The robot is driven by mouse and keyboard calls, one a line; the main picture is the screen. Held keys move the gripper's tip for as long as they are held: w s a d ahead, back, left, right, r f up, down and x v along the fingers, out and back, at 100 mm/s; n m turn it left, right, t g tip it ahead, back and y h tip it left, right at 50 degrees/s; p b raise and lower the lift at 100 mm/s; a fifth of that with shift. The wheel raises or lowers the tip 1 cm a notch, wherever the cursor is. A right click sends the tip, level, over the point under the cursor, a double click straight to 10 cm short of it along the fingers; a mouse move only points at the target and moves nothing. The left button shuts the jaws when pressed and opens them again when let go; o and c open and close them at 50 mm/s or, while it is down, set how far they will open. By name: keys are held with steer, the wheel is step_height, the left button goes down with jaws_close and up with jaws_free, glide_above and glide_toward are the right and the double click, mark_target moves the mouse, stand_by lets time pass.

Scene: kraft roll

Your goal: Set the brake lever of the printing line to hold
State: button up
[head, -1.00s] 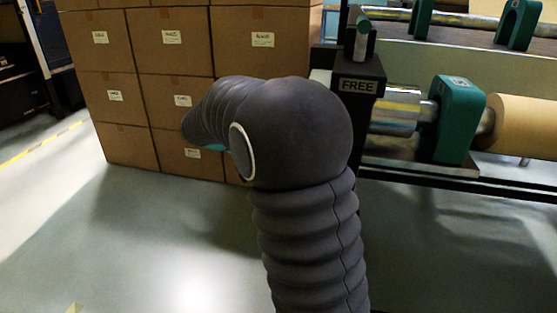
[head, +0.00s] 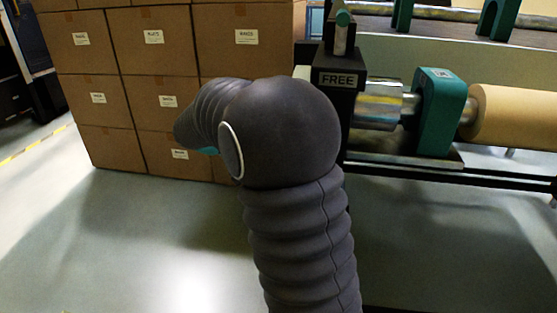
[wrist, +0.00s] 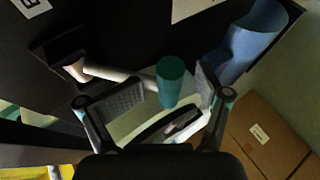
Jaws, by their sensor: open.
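The brake lever (head: 341,38) stands up from a dark block on the printing line in the head view, with a teal grip at its top. A plate reading FREE (head: 338,79) is on the front of that block. In the wrist view the lever's pale shaft (wrist: 112,74) runs to its teal grip (wrist: 170,82). My gripper (wrist: 165,97) is open, with one finger on either side of the teal grip in that picture. I cannot tell whether either finger touches it. In the head view my gripper is hidden behind my arm.
A stack of cardboard boxes (head: 150,75) stands on the left; a box (wrist: 262,135) also shows at the lower right in the wrist view. Right of the lever are a teal bearing block (head: 440,112) and a kraft roll (head: 515,118). The floor in front is clear.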

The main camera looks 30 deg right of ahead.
steer(key=v, duration=1.3)
steer(key=shift+s, duration=0.15)
steer(key=shift+d, duration=0.1)
steer(key=s+a+f+n+t+y+p, duration=0.1)
steer(key=s+a+f+n+y, duration=0.15)
steer(key=f+n, duration=0.2)
steer(key=s+a+f+n+t+y, duration=0.2)
steer(key=f+n+y, duration=0.15)
steer(key=f, duration=0.25)
steer(key=s+r+m+t+y+p, duration=0.1)
steer(key=s+r+t+y+p, duration=0.1)
steer(key=s, duration=0.7)
steer(key=s+a+r+m+t+y+p, duration=0.1)
steer(key=s+r+t+y+p, duration=0.2)
steer(key=s+r, duration=0.3)
steer(key=shift+s+a+t+y, duration=0.3)
steer(key=shift+s+t, duration=0.1)
steer(key=shift+s, duration=1.95)
